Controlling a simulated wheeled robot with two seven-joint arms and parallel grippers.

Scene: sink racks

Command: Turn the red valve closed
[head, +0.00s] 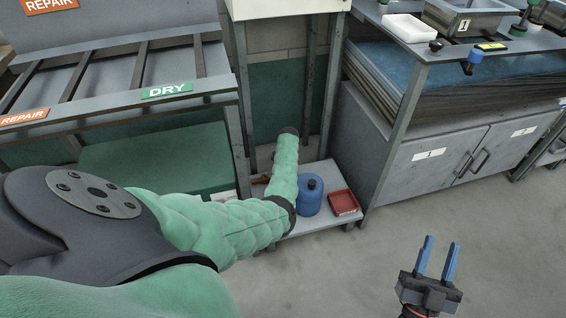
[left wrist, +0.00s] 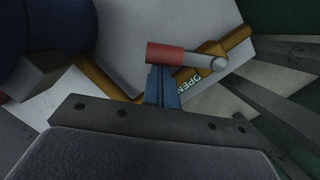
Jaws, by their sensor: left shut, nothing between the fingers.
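The red valve handle (left wrist: 165,54) shows in the left wrist view as a short red grip with a metal end, lying across a brass pipe (left wrist: 234,40). A label reading OPEN (left wrist: 194,84) is just below it. My left gripper (left wrist: 163,72) is shut and empty, its blue fingertips at the handle's lower edge; I cannot tell if they touch. In the head view my left arm reaches down under the sink stand and hides the valve and left gripper. My right gripper (head: 438,258) is open and empty above the bare floor.
The DRY rack (head: 120,107) stands at the left, a grey cabinet (head: 430,160) at the right. The floor at the lower right is clear.

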